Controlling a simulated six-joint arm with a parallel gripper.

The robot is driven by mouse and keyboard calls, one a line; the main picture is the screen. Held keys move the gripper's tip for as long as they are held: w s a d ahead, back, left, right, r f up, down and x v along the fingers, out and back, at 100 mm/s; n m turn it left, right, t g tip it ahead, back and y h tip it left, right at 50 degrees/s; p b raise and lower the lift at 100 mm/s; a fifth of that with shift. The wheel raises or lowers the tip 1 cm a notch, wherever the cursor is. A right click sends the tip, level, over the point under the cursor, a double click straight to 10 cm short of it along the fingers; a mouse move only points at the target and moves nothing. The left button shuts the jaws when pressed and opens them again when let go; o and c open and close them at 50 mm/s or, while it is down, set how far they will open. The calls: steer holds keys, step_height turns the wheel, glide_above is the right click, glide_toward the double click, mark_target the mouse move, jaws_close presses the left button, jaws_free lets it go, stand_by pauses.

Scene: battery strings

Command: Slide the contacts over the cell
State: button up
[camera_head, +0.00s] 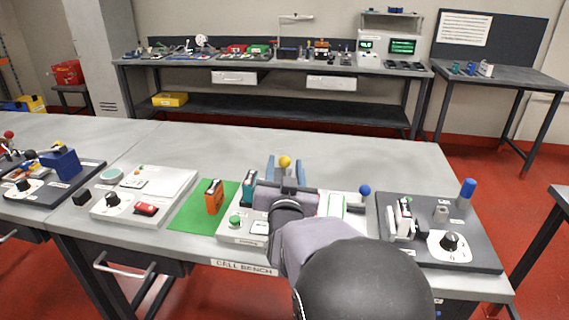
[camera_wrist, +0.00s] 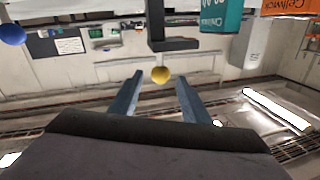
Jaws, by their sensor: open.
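The teal cell (camera_head: 249,187) stands upright at the left of the pale station in the middle of the bench. It also shows at the top of the wrist view (camera_wrist: 221,14). A yellow ball knob (camera_head: 285,162) is right of the cell; in the wrist view the knob (camera_wrist: 160,75) lies in front of a dark bracket (camera_wrist: 168,44). My gripper (camera_head: 285,172) is open over the station. In the wrist view its fingers (camera_wrist: 159,82) stand either side of the yellow knob, with gaps and no visible contact. My gripper and arm hide much of the station; I cannot make out the contacts.
An orange cell (camera_head: 214,197) stands on a green mat (camera_head: 188,216) to the left. A blue ball knob (camera_head: 365,190) is just right of my gripper. A dark panel (camera_head: 470,250) with a dial and blue-topped post lies at the right.

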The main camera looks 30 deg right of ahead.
steer(key=shift+w+f, duration=0.1)
steer(key=shift+f, duration=0.15)
steer(key=shift+d, duration=0.1)
steer(key=p+x, duration=0.1)
steer(key=x, duration=0.6)
steer(key=shift+w, duration=0.1)
